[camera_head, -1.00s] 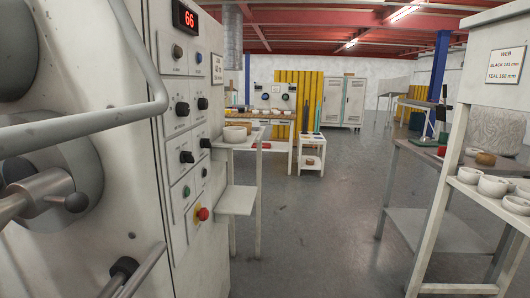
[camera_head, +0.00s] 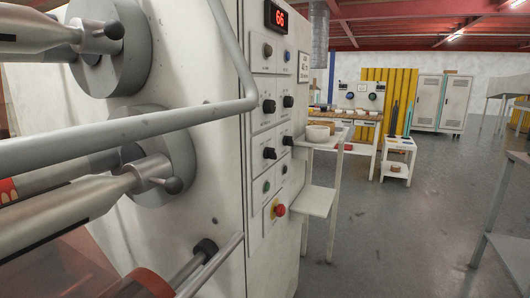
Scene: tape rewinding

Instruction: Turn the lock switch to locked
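The machine's control panel (camera_head: 268,135) is on the narrow side face of the white cabinet, right of the picture's middle. It carries several black knobs, among them an upper left knob (camera_head: 269,106), an upper right knob (camera_head: 288,101), a lower left knob (camera_head: 270,153) and a lower right knob (camera_head: 287,141). The labels are too small to read, so I cannot tell which is the lock switch or how it is set. A green button (camera_head: 266,187) and a red mushroom button (camera_head: 279,210) sit below. My gripper is not in view.
A bent grey rail (camera_head: 120,128) crosses in front of the cabinet. Spindles with round hubs (camera_head: 112,45) fill the left. A red display (camera_head: 278,17) reads 66. A small white stand (camera_head: 318,200) adjoins the panel. Open floor (camera_head: 400,240) lies to the right.

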